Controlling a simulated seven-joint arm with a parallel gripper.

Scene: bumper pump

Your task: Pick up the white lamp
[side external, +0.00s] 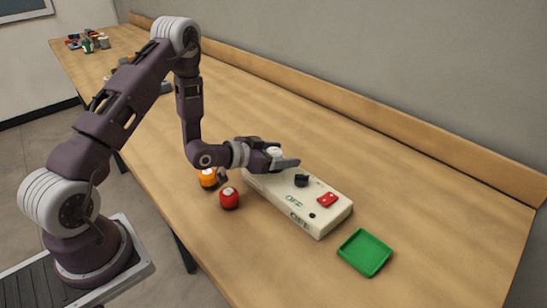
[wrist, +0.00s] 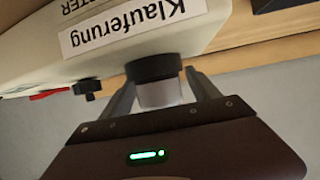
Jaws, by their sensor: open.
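The white lamp (wrist: 166,94) has a black base and a pale cap in the wrist view. It stands out from the face of a cream box. My gripper (wrist: 160,79) is open, with one finger on each side of the lamp. Gaps to the fingers look small, and I cannot tell whether either finger touches. In the side external view the lamp's pale top (side external: 275,152) shows between the fingers of my gripper (side external: 284,156), at the far left end of the cream box (side external: 325,222). The lamp's lower part is hidden there.
A red lamp (side external: 229,198) and an orange lamp (side external: 208,178) stand on the table left of the box. The box carries a black knob (side external: 301,180) and a red part (side external: 327,199). A green tray (side external: 365,253) lies at front right. The table's right side is clear.

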